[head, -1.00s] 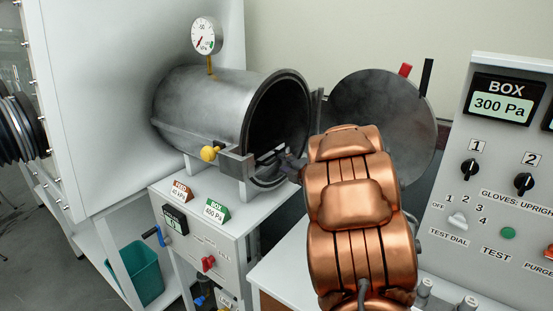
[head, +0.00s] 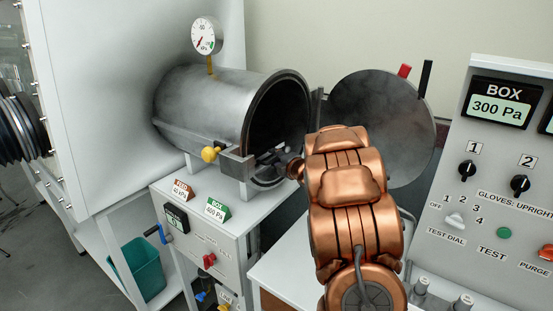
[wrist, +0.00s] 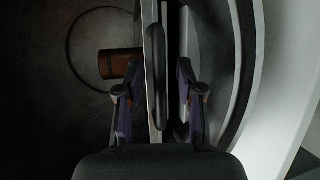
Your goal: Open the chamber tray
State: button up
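The chamber (head: 215,105) is a grey metal cylinder with its round door (head: 375,115) swung open to the right. My gripper (head: 272,160) is at the lower part of its dark mouth. In the wrist view, my gripper (wrist: 161,85) is open, with one finger on each side of a dark bar-shaped handle (wrist: 164,60). A gap shows between each finger and the handle. The handle lies along a pale thin edge, seemingly the chamber tray (wrist: 149,50). In the head view the tray is mostly hidden in shadow and behind my gripper.
A yellow knob (head: 209,154) sits at the chamber's lower front. A pressure gauge (head: 206,36) stands on top. Two small signs, FEED (head: 183,189) and BOX (head: 216,210), stand on the cabinet below. A control panel (head: 500,200) is at right. A brown cylinder (wrist: 119,64) shows inside.

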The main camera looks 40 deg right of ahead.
grip_shut()
jog(key=shift+d, duration=0.1)
dwell(0.5)
